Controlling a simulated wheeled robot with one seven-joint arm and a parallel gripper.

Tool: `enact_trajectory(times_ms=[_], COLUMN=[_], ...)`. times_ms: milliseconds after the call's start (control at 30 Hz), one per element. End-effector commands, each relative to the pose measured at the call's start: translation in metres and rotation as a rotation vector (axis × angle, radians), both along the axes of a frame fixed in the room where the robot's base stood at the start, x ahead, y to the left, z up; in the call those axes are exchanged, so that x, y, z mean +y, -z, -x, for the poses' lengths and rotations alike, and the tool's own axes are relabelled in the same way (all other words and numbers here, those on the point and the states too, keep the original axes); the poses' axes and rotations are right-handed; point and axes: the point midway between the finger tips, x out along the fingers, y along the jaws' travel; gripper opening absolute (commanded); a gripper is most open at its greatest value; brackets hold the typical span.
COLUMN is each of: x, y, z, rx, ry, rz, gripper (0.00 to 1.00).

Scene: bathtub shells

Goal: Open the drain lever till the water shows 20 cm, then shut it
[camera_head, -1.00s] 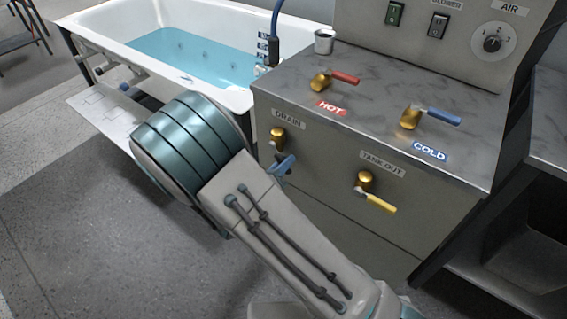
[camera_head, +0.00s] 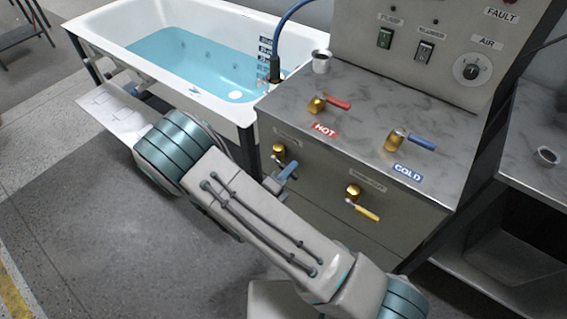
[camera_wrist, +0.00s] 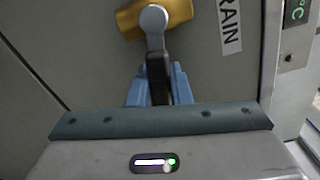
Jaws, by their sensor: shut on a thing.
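The drain lever (camera_wrist: 156,42) comes off a brass valve body (camera_wrist: 160,14) beside the DRAIN label and points down the wrist view. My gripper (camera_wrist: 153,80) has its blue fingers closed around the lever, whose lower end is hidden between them. In the head view the brass drain valve (camera_head: 278,151) is on the cabinet front, with my blue fingertips (camera_head: 286,174) just below it. The bathtub (camera_head: 160,25) holds blue water (camera_head: 185,60) well below its rim. Depth marks (camera_head: 264,52) stand on its right inner wall; their figures are too small to read.
The cabinet top (camera_head: 360,105) carries a red HOT lever (camera_head: 336,102), a blue COLD lever (camera_head: 420,142) and a small cup (camera_head: 321,61). A yellow tank-out lever (camera_head: 364,211) is right of the drain. A blue hose (camera_head: 284,32) arches into the tub. Open floor lies left.

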Motion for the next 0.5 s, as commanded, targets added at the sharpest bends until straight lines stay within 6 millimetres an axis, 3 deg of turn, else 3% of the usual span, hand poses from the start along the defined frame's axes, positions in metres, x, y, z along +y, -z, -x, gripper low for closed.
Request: enact_trajectory(times_ms=[100,500], x=[-0.0007,-0.0011], y=[-0.0100,-0.0149], z=[0.0008,0.0012], rx=[0.052,0.152], ry=[0.000,0.000], rz=[0.066,0.195], gripper=[0.00,0.00])
